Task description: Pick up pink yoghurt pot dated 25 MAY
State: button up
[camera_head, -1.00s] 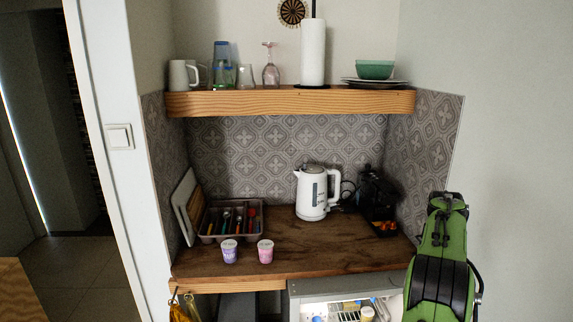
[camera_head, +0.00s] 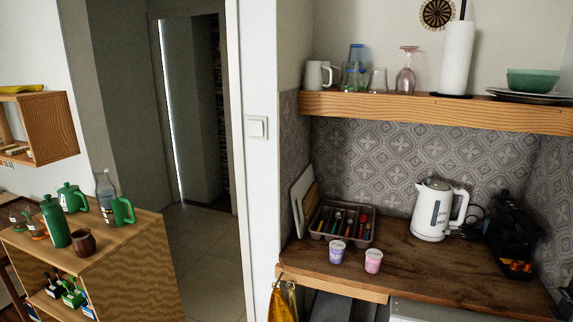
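A pink yoghurt pot (camera_head: 373,261) stands upright on the wooden counter (camera_head: 430,268), near its front edge. A purple yoghurt pot (camera_head: 337,252) stands just to its left, with a small gap between them. Both have pale lids; the dates on them are too small to read. My gripper is not in view, and neither is my arm now.
A cutlery tray (camera_head: 343,223) lies behind the pots, with a white kettle (camera_head: 438,209) and a black coffee machine (camera_head: 513,240) to the right. A shelf (camera_head: 430,110) with glasses hangs above. A wooden cabinet (camera_head: 125,262) with green jugs stands at left. Counter right of the pots is clear.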

aim_at(374, 257)
jog(key=j+z, duration=0.2)
jog(key=z, duration=1.95)
jog(key=l+u, duration=0.1)
jog(key=u, duration=1.6)
jog(key=i+j+u, duration=0.1)
jog(key=i+j, duration=0.15)
jog(key=i, duration=0.25)
jog(key=i+j+u, duration=0.1)
jog(key=i+j, duration=0.15)
jog(key=i, duration=0.25)
jog(key=i+j+u, duration=0.1)
jog(key=i, duration=0.4)
jog(key=j, duration=0.1)
